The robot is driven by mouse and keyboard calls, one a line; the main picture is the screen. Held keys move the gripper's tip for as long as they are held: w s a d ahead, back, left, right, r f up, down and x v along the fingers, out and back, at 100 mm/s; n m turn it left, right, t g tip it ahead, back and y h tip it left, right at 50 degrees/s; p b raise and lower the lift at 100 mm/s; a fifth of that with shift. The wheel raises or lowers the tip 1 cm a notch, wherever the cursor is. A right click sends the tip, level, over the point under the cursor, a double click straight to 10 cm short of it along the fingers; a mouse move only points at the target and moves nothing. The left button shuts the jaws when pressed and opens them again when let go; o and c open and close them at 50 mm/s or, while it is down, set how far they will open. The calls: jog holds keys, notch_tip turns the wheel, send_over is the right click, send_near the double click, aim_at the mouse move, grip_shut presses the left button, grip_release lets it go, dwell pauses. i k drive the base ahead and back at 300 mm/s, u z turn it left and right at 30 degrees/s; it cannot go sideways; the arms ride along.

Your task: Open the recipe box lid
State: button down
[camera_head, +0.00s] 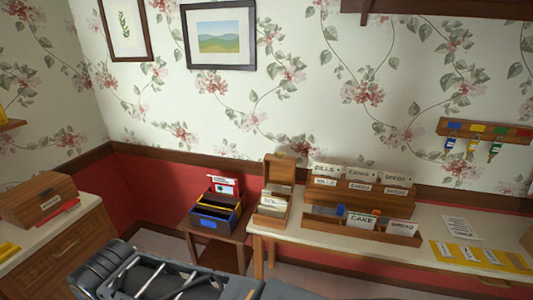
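A small wooden box (272,208) stands at the left end of the long counter. It holds cards, and the front one bears large letters that seem to begin "SOU". Its wooden lid (278,170) stands up at the back, so this box looks open. I take it for the recipe box. Another wooden box (38,200) sits on the left cabinet. It looks closed, with a dark label or slot on its front. Dark grey parts of my arm fill the bottom left. I cannot make out my gripper's fingertips.
A wooden card rack (318,222) with cards such as "CAKE" stands right of the open box. A blue, yellow and black box (215,217) with a raised red lid sits on a small side table (237,238). Yellow envelopes (480,257) and a key rack (487,130) are at right.

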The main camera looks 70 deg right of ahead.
aim_at(279, 169)
jog(key=z, duration=0.45)
jog(key=i, duration=1)
jog(key=z, duration=1.45)
jog(key=i, duration=0.6)
jog(key=z, duration=0.65)
